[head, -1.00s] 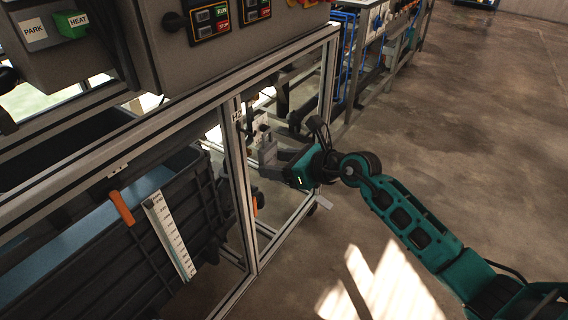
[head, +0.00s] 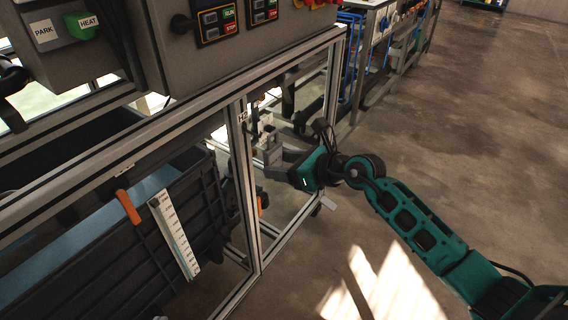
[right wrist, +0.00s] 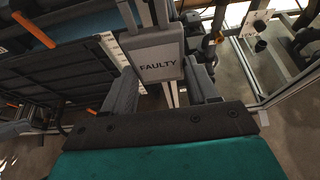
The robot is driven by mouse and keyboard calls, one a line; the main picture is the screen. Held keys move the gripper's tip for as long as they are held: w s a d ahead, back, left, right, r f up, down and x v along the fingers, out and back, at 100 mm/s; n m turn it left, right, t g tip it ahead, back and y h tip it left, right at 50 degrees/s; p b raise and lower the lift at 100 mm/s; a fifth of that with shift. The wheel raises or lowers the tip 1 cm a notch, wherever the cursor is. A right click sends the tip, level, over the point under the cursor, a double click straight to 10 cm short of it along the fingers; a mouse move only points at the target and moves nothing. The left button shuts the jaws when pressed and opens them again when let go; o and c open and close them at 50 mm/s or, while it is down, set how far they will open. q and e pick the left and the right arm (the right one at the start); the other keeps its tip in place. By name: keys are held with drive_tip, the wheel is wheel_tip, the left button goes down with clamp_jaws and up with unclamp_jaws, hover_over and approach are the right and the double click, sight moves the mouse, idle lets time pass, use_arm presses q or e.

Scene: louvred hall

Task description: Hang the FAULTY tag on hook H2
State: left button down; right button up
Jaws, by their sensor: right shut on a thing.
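The grey FAULTY tag (right wrist: 157,66) faces the camera in the right wrist view, its lettering readable, between the two fingers of my right gripper (right wrist: 163,92). In the head view my right gripper (head: 272,163) is shut on the tag (head: 272,149), beside the upright of the metal frame. The H2 label (head: 243,117) is on that upright, slightly above and left of the tag. I cannot make out the hook itself clearly, nor whether the tag touches it. My left gripper is not in view.
A dark bin (head: 100,240) with an orange handle (head: 128,206) and a white scale strip (head: 174,235) stands left of the upright. Open floor (head: 470,150) lies to the right.

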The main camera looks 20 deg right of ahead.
sight(265, 160)
drive_tip(key=shift+w+a, duration=0.85)
drive_tip(key=shift+w, duration=0.25)
drive_tip(key=shift+w+a, duration=0.85)
drive_tip(key=shift+w, duration=0.2)
drive_tip(key=shift+f, duration=0.15)
drive_tip(key=shift+f+b, duration=0.45)
drive_tip(key=shift+f, duration=0.05)
drive_tip(key=o, duration=1.1)
drive_tip(key=shift+s, duration=0.1)
